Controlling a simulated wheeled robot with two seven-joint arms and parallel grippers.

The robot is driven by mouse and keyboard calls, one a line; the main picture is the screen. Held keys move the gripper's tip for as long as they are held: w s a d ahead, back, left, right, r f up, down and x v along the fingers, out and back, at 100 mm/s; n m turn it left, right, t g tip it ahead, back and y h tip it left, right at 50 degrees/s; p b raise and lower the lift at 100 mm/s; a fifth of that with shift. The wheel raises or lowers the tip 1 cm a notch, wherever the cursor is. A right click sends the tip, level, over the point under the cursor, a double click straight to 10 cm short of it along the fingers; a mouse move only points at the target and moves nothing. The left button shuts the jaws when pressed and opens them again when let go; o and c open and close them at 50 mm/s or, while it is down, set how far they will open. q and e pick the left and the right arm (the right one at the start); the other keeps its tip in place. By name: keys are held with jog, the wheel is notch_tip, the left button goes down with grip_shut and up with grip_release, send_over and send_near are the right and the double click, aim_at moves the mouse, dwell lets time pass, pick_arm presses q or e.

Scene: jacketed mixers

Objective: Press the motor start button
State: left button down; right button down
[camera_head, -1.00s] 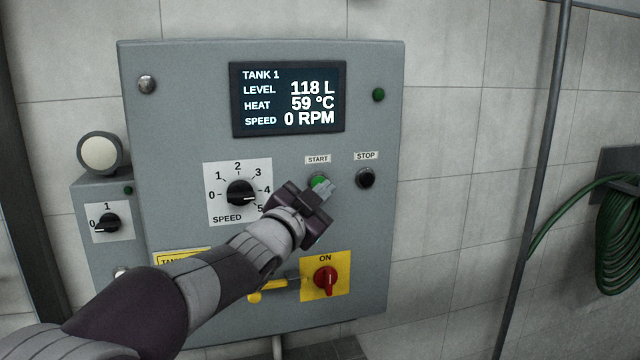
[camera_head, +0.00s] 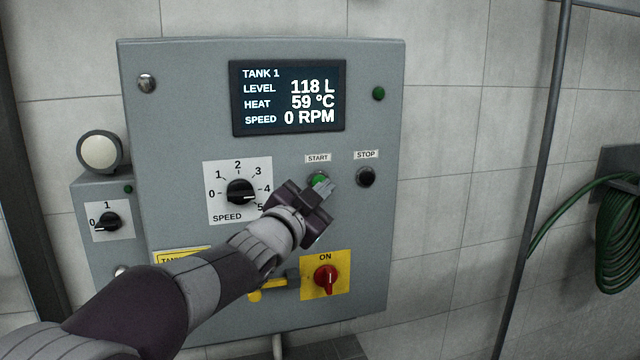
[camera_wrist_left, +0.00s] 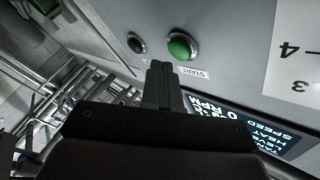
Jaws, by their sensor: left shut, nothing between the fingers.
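The green start button (camera_head: 319,180) sits under the START label on the grey control panel (camera_head: 190,110). My left gripper (camera_head: 327,189) is shut and empty, its fingertips just in front of the button's lower right edge in the head view. In the left wrist view the start button (camera_wrist_left: 182,47) shows whole, with the shut fingers (camera_wrist_left: 160,70) beside it and a visible gap. The screen (camera_head: 288,98) reads TANK 1, 118 L, 59 °C, 0 RPM. My right gripper is not in view.
The black stop button (camera_head: 365,177) is close to the right of the fingertips. The speed dial (camera_head: 240,192) points near 4 to 5. A red switch (camera_head: 326,280) on a yellow plate marked ON sits below. A green hose (camera_head: 625,240) hangs at right.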

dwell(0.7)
pick_arm(q)
jog(key=shift+w+a, duration=0.15)
jog(key=shift+w, duration=0.3)
